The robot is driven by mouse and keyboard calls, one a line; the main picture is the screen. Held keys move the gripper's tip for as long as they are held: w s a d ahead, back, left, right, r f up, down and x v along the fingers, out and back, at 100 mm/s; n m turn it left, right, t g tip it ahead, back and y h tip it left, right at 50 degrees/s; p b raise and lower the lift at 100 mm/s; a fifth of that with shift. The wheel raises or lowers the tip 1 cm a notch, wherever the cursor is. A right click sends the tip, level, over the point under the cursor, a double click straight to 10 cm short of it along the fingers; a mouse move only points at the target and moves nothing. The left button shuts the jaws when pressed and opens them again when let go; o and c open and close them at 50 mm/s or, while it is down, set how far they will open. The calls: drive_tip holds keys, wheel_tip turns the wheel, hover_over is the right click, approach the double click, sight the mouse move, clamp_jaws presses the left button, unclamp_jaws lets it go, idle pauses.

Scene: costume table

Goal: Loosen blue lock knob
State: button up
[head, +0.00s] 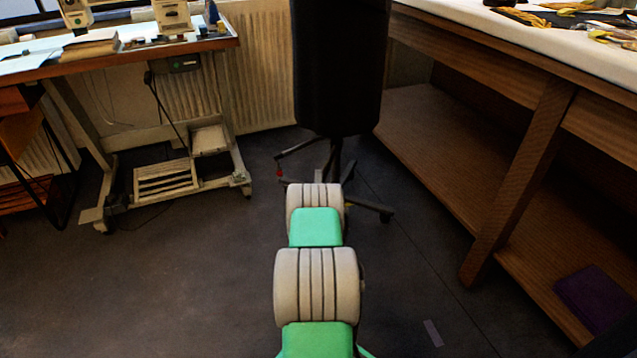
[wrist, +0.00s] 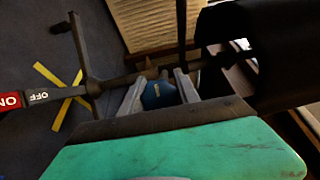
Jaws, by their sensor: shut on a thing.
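In the wrist view the blue lock knob (wrist: 160,94) sits between the two grey fingers of my gripper (wrist: 157,84). The fingers are shut on its sides, and their lower parts and the green gripper body hide some of it. A thin dark bar runs by the knob. In the head view my arm reaches forward to the foot of the black chair-like object (head: 340,65). My gripper and the knob are hidden there.
A sewing table (head: 120,50) stands left, and a wooden bench with a shelf (head: 440,140) right. Floor between is mostly clear.

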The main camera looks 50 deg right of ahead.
clamp_jaws()
